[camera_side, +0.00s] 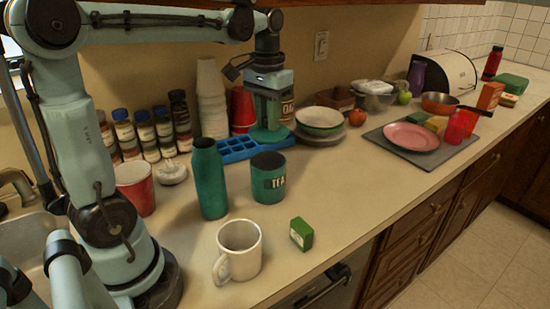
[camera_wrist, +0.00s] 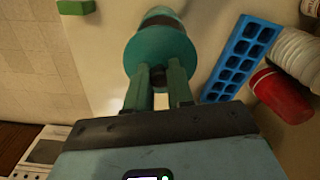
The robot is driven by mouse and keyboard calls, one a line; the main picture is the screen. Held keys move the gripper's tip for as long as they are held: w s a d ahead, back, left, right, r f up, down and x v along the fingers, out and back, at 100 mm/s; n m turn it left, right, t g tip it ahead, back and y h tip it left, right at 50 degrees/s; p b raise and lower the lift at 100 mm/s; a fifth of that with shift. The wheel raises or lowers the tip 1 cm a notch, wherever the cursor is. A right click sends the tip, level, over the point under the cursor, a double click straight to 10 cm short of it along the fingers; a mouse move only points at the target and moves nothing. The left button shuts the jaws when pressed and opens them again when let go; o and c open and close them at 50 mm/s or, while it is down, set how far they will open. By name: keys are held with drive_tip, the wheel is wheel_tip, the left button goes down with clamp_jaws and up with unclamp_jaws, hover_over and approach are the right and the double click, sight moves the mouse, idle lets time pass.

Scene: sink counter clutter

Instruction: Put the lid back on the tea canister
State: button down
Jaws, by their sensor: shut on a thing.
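The tea canister (camera_side: 268,187) is teal with a dark TEA label and stands upright on the counter in the side view. Its top is uncovered. My gripper (camera_side: 270,124) is shut on the teal round lid (camera_side: 262,138) and holds it up, apart from the canister, above and behind it in the side view. In the wrist view my gripper (camera_wrist: 159,80) grips the middle of the lid (camera_wrist: 150,48). The lid hides most of a rounded thing past its far edge, likely the canister.
A green bottle (camera_side: 209,180) stands close left of the canister. A white mug (camera_side: 238,252) and a small green box (camera_side: 301,234) are in front. A blue ice tray (camera_side: 232,150) lies behind, near stacked cups (camera_side: 211,95). Bare counter (camera_side: 345,190) is to the right.

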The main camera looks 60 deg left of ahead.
drive_tip(key=shift+a+f, duration=0.15)
drive_tip(key=shift+f, duration=3)
drive_tip(key=shift+f, duration=0.2)
drive_tip(key=shift+c, duration=2.2)
unclamp_jaws()
drive_tip(key=shift+r, duration=0.1)
drive_tip(key=shift+r, duration=3.45)
